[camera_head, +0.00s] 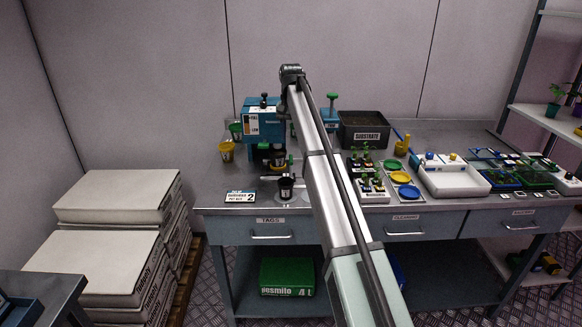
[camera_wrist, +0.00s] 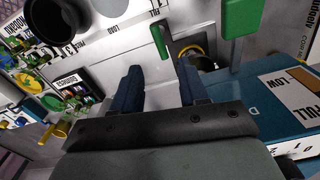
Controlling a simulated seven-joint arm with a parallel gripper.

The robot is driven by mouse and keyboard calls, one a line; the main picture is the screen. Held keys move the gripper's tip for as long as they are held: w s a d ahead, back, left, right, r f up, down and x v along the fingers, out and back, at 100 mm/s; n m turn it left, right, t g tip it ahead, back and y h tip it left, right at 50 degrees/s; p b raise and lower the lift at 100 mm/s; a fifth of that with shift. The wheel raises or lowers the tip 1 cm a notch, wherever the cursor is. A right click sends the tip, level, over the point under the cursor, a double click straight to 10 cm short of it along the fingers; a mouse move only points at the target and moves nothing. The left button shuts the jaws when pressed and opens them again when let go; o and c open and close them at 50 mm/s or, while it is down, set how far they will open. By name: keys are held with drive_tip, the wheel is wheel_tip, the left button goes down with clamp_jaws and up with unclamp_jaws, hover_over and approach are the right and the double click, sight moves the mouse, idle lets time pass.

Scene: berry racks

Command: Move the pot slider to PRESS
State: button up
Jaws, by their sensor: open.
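The wrist view shows a pale slide strip (camera_wrist: 100,58) with the words LOAD and FILL along its edge. My arm hides the gripper there.
A blue machine (camera_head: 262,124) with a FULL/LOW label stands at the back left of the bench; its side (camera_wrist: 240,122) is close right of my gripper. A larger green piece (camera_wrist: 239,17) is at upper right. A substrate bin (camera_head: 364,131) stands right of my arm.

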sight(291, 176)
wheel_tip(291, 176, down, 14)
drive_tip(key=shift+r, duration=0.25)
idle(0.3)
clamp_jaws()
idle(0.4)
